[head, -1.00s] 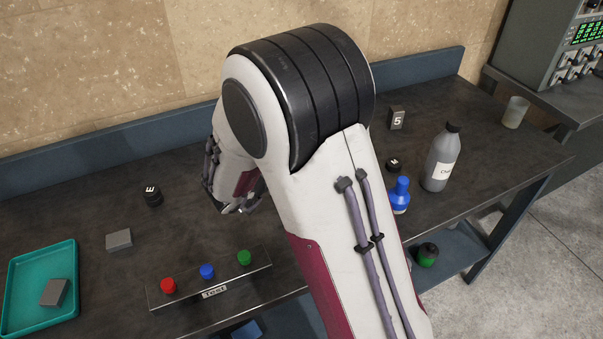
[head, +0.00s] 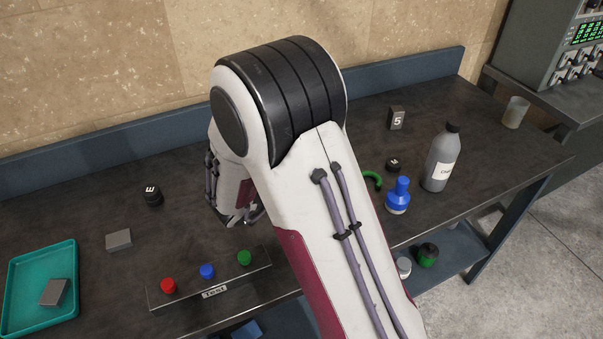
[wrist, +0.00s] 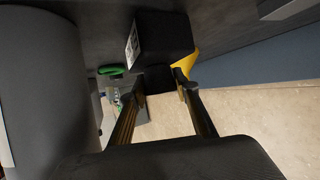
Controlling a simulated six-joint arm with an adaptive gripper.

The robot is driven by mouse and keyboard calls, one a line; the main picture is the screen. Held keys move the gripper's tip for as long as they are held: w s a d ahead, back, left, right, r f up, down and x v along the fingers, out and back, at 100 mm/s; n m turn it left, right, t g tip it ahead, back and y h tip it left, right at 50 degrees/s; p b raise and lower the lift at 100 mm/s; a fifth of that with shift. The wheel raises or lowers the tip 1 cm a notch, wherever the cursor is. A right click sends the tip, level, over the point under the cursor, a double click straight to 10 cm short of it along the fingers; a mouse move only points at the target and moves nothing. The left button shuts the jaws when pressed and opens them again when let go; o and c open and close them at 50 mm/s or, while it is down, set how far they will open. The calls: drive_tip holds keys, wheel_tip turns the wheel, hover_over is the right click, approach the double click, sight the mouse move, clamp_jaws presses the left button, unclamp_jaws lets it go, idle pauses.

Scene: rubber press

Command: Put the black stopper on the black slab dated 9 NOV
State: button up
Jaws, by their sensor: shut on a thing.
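My gripper (wrist: 160,85) is shut on a small black piece (wrist: 158,78), which looks like the black stopper, in the wrist view. A larger black block (wrist: 165,35) with a white label on one side shows just past the fingertips. It looks like a black slab, but its label is too small to read, and I cannot tell whether it touches the held piece. In the head view my gripper (head: 240,217) is low over the table, behind the green knob, and my arm hides what it holds and the table behind it.
A strip with red, blue and green knobs (head: 245,257) lies in front. A grey block (head: 118,239), a teal tray (head: 14,300) and a black lettered piece (head: 152,195) are left. A blue bottle (head: 397,197), grey bottle (head: 441,160) and block marked 5 (head: 396,118) stand right.

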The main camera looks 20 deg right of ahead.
drive_tip(key=shift+f, duration=0.15)
drive_tip(key=o, duration=1.1)
drive_tip(key=shift+r, duration=0.2)
drive_tip(key=shift+v, duration=0.75)
drive_tip(key=v, duration=1)
drive_tip(key=shift+a, duration=0.25)
